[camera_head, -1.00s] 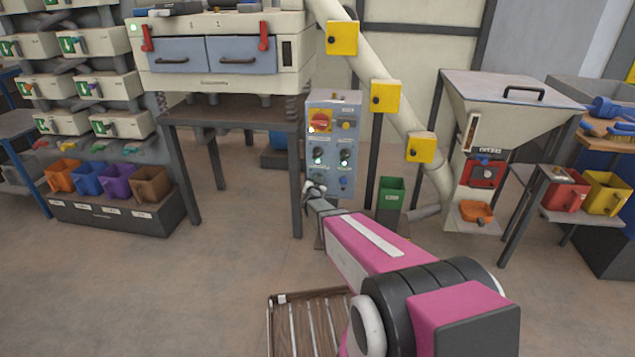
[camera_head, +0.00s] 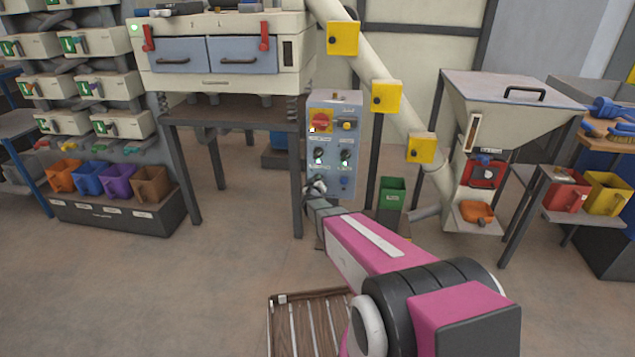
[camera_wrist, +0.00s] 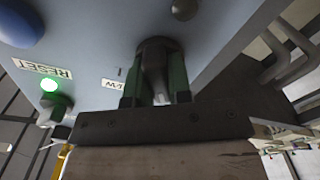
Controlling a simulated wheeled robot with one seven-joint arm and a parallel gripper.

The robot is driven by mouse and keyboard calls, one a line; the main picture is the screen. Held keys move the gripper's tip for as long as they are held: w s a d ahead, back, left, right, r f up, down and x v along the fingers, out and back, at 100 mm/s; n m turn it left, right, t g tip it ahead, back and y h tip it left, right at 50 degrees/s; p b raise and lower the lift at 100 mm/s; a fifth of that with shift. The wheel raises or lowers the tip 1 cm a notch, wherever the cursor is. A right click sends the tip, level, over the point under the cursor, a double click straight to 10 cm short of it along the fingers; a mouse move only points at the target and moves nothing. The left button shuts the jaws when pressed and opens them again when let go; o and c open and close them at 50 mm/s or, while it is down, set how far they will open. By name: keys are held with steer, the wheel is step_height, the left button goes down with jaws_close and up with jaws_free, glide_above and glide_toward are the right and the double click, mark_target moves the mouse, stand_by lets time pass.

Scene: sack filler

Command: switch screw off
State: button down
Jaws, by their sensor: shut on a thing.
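The blue-grey control box (camera_head: 335,108) stands below the chute in the head view, with a red-and-yellow main switch, several knobs and lit lamps. My gripper (camera_head: 316,187) is at the lower left of its front face and covers part of it. In the wrist view my gripper (camera_wrist: 155,82) has its green-padded fingers on both sides of a dark knob (camera_wrist: 153,46) and is shut on it. A small label beside the knob is partly covered and hard to read. I cannot tell from the lettering which knob is the screw switch.
In the wrist view a blue button (camera_wrist: 20,24) and a green lit lamp (camera_wrist: 55,101) sit left of my gripper. A green bin (camera_head: 391,193) stands right of the box. A slatted wooden pallet (camera_head: 300,296) lies on the floor.

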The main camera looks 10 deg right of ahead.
steer(key=shift+n, duration=0.7)
steer(key=c, duration=1)
jaws_free()
steer(key=shift+c, duration=0.2)
steer(key=shift+s, duration=0.15)
steer(key=v, duration=1)
steer(key=shift+s+a, duration=0.15)
steer(key=shift+s, duration=0.1)
